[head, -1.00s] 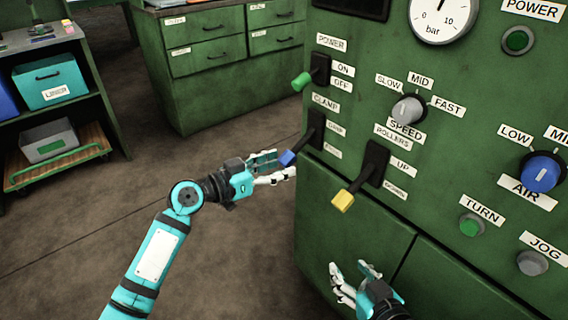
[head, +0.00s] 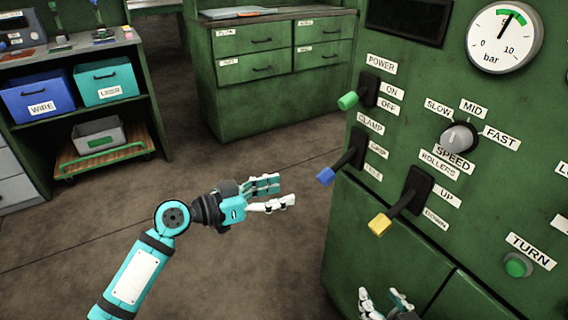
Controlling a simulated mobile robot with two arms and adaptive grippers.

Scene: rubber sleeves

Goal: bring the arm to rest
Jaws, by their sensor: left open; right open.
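My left gripper (head: 281,191) is open and empty, with its fingers pointing right. It hangs in the air in front of the green machine (head: 370,245), left of the blue-tipped clamp lever (head: 344,167), with a gap in the picture between them. My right gripper (head: 381,300) is at the bottom edge, partly cut off. It is open, with nothing seen in it, below the yellow-tipped rollers lever (head: 400,204).
The green-tipped power lever (head: 359,95), speed knob (head: 459,137), turn button (head: 517,265) and pressure gauge (head: 504,40) are on the machine's panel. A drawer cabinet (head: 279,97) and a shelf with a blue wire bin (head: 38,97) and teal liner bin (head: 105,82) stand behind. Floor between is clear.

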